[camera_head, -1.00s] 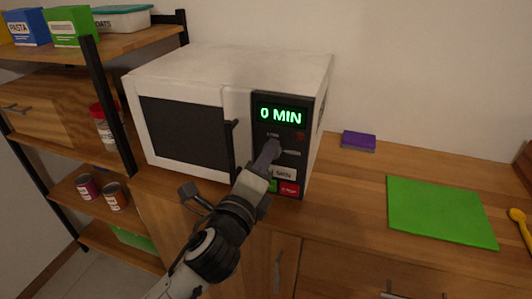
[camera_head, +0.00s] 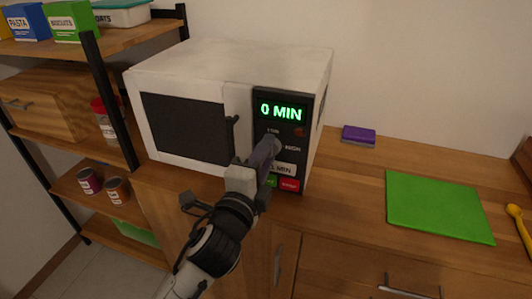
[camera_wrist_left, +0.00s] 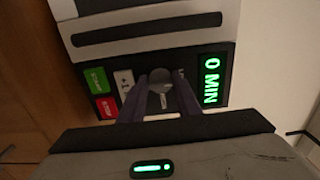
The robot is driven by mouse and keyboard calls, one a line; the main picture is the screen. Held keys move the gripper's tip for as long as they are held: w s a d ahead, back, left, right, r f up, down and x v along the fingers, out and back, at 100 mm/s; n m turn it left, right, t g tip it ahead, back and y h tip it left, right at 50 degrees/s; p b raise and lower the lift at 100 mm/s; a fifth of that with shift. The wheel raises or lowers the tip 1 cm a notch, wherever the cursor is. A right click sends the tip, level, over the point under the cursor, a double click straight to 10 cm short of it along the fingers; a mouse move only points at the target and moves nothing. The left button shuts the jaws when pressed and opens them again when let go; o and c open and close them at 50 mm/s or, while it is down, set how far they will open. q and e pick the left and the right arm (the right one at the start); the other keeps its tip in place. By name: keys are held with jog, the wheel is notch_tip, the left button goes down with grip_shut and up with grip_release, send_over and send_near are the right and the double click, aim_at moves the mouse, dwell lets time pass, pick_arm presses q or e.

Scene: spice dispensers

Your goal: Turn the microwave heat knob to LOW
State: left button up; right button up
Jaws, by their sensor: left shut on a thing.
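The white microwave (camera_head: 225,65) stands on the wooden counter, its black control panel facing me. The display (camera_head: 281,111) reads "0 MIN" in green. The heat knob (camera_wrist_left: 160,82) is a round grey knob in the middle of the panel. My left gripper (camera_head: 272,146) is at the panel and shut on the knob, with one finger on each side of it in the left wrist view. In the head view the gripper mostly hides the knob; the word HIGH shows to its right, and a LOW label cannot be read. My right gripper is not in view.
A green start button (camera_wrist_left: 96,80) and a red stop button (camera_head: 289,185) sit low on the panel. The microwave door handle (camera_head: 232,134) is left of the gripper. A purple sponge (camera_head: 358,134) and a green board (camera_head: 438,207) lie on the counter to the right.

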pick_arm(q)
jog(key=shift+f, duration=0.1)
jog(key=o, duration=1.1)
jog(key=shift+c, duration=0.2)
jog(key=shift+s, duration=0.1)
jog(key=v, duration=1)
jog(key=s+a+f+n+g+y, duration=0.1)
jog(key=s+a+f+n+g, duration=0.15)
jog(key=f, duration=0.35)
jog(key=s+a+f+n+g, duration=0.1)
jog(key=f+n, duration=0.3)
jog(key=f, duration=0.3)
jog(key=s+a+f+n+g+y, duration=0.1)
jog(key=a+f+n, duration=0.15)
jog(key=f, duration=0.35)
jog(key=s+a+f+n+g, duration=0.1)
jog(key=s+a+f+n, duration=0.1)
jog(key=s+f, duration=0.3)
jog(key=s+a+f+n+g, duration=0.1)
jog(key=s+a+f+n, duration=0.1)
jog(key=s+f+n, duration=0.2)
jog(key=s+a+f+n+g+y, duration=0.1)
jog(key=s+a+f+n+g, duration=0.1)
jog(key=f, duration=0.5)
jog(key=s+a+n, duration=0.1)
jog(key=s+n, duration=0.1)
jog(key=s, duration=0.1)
jog(key=shift+s, duration=0.35)
